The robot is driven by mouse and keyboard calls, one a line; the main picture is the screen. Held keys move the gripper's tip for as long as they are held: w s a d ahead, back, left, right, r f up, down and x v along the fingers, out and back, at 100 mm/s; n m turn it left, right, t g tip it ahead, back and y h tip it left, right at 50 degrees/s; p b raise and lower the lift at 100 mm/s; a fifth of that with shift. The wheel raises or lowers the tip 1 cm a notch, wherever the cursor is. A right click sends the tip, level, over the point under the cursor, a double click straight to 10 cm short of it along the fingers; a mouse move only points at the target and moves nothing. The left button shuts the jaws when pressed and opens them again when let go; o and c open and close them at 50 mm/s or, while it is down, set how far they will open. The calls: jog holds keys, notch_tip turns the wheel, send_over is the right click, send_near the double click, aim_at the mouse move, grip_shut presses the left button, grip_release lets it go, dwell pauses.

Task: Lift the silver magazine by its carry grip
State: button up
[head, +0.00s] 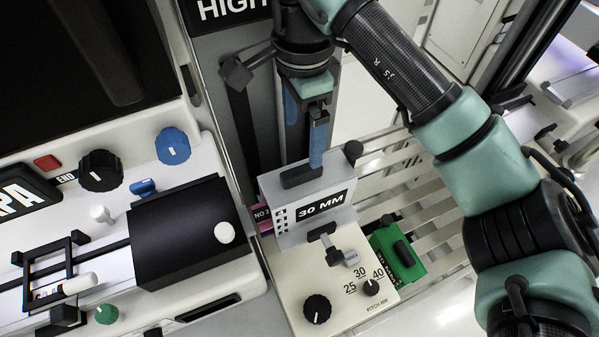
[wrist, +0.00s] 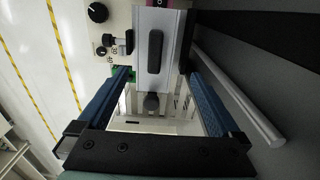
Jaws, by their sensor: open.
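The silver magazine (head: 288,236) stands upright at the back of a pale panel, with a "30 MM" label facing the head camera. Its dark carry grip (head: 300,177) runs along its top. In the wrist view the silver magazine (wrist: 178,40) is at top centre, with the carry grip (wrist: 155,51) as an upright dark bar. My gripper (head: 304,150) points down just above the grip in the head view. Its two blue fingers are spread wide and empty. In the wrist view my gripper (wrist: 157,73) has one finger on each side of the grip's line. I see no contact.
A green block with a dark grip (head: 397,254) sits right of the magazine. Knobs and a pitch dial (head: 371,287) are in front. A pink "NO 2" part (head: 262,219) is partly hidden at the left. A black box (head: 180,235) stands on the left machine.

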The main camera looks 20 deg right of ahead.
aim_at(307, 167)
jog(key=f, duration=0.2)
jog(key=f+p, duration=0.1)
jog(key=f, duration=0.4)
jog(key=shift+s+p, duration=0.3)
jog(key=shift+p, duration=0.05)
jog(key=shift+s+d+f+p, duration=0.1)
jog(key=shift+f+p, duration=0.55)
jog(key=shift+f, duration=0.65)
jog(key=shift+s+d+f+p, duration=0.1)
jog(key=shift+f+p, duration=0.5)
jog(key=shift+f, duration=0.65)
jog(key=c, duration=1.6)
jog(key=shift+w+r, duration=0.1)
jog(key=shift+r, duration=0.1)
